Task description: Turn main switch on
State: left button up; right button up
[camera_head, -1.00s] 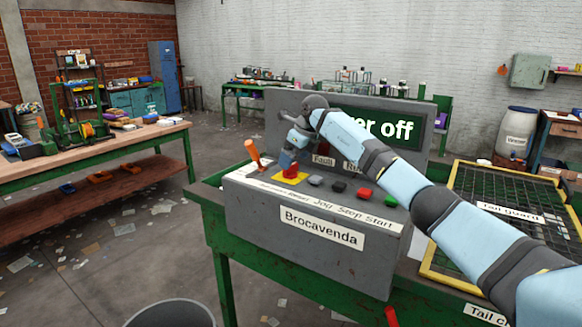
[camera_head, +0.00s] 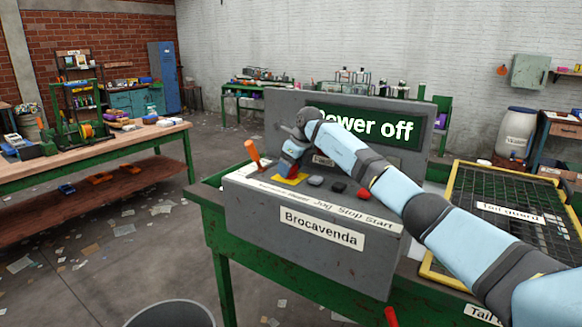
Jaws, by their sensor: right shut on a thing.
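The grey control console labelled "Brocavenda" (camera_head: 320,228) stands on a green bench. An orange lever (camera_head: 253,151) stands up, slightly tilted, at its left end; I take it for the main switch. My right gripper (camera_head: 289,163) is right of this lever and apart from it. My left gripper is out of view.
A black button (camera_head: 338,187) and a red button (camera_head: 363,193) sit further right on the panel. My right forearm covers the panel's right part. A yellow-framed tail guard (camera_head: 455,165) lies at the right. A wooden workbench (camera_head: 100,153) stands left, across open floor.

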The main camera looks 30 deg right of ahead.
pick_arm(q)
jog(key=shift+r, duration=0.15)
